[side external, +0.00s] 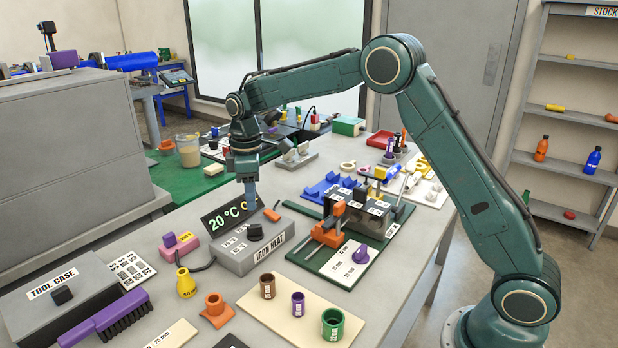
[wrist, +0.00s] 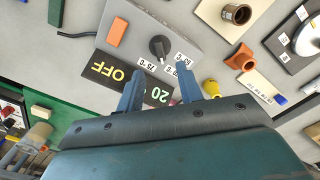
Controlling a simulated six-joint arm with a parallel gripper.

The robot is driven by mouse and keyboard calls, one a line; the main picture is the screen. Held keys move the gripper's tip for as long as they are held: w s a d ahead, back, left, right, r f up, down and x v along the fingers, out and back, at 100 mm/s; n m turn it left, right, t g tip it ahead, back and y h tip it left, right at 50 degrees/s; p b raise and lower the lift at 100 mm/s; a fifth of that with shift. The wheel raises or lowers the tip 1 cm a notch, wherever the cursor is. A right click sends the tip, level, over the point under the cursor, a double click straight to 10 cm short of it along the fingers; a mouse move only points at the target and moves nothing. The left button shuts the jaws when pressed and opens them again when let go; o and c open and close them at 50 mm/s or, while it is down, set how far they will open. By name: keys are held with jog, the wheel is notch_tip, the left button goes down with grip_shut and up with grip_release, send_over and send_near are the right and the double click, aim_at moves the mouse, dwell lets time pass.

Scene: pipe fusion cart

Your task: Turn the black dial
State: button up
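The black dial (side external: 255,232) is a small round knob on top of the grey iron heat box (side external: 285,250). In the wrist view the dial (wrist: 160,47) has a pointer-like ridge and sits beside white temperature labels (wrist: 182,61). My gripper (side external: 249,203) points down above and behind the box, apart from the dial. In the wrist view its two blue fingers (wrist: 158,88) are spread with nothing between them, over the black display (wrist: 110,72). The display shows 20 and OFF. In the side view the gripper partly covers the display (side external: 225,216).
An orange switch (side external: 271,214) is on the same box, near the dial. The orange clamp fixture (side external: 330,228) is close on the right. Pipe fittings on a cream board (side external: 283,321) lie in front.

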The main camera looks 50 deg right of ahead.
jog(key=shift+r, duration=2.8)
jog(key=s+r+m+t, duration=0.1)
jog(key=s+r+m, duration=0.1)
jog(key=s+r, duration=0.5)
jog(key=s+r+m+t, duration=0.2)
jog(key=s+r, duration=0.1)
jog(key=s, duration=0.8)
jog(key=s+f+m+t, duration=0.1)
jog(key=s+f+m, duration=0.1)
jog(key=s, duration=0.7)
jog(key=s+d+f+m+t, duration=0.1)
jog(key=s+f+m, duration=0.1)
jog(key=s, duration=0.7)
jog(key=shift+f+m+t, duration=0.3)
jog(key=shift+f+m, duration=0.05)
jog(key=shift+m, duration=0.15)
